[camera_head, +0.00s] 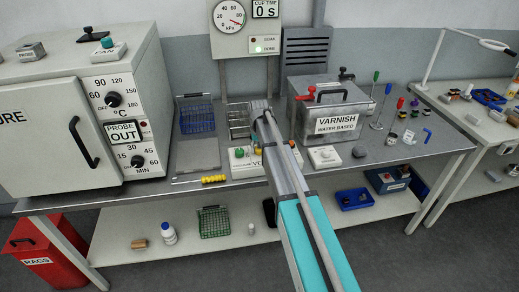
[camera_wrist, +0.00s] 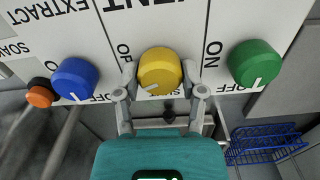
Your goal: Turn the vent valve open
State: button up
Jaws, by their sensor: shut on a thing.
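The yellow knob (camera_wrist: 159,69) sits on a white panel marked with large upside-down letters, partly readable as VENT. My gripper (camera_wrist: 160,82) is shut on this knob, with one finger at its left side and one at its right. A white pointer mark shows on the knob's lower left part. Partly covered lettering beginning OP is left of the knob, and part of SHUT shows below it. In the head view the white control box (camera_head: 244,168) lies on the bench, and my arm hides the gripper and part of the box.
A blue knob (camera_wrist: 75,78) is left of the yellow one and a green knob (camera_wrist: 254,64) right. An orange-and-black knob (camera_wrist: 39,92) is farther left. The varnish tank (camera_head: 330,107) and oven (camera_head: 75,105) flank the box. A blue wire basket (camera_head: 196,114) stands behind.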

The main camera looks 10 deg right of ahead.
jog(key=shift+m, duration=2.2)
jog(key=o, duration=1.1)
jog(key=shift+o, duration=0.2)
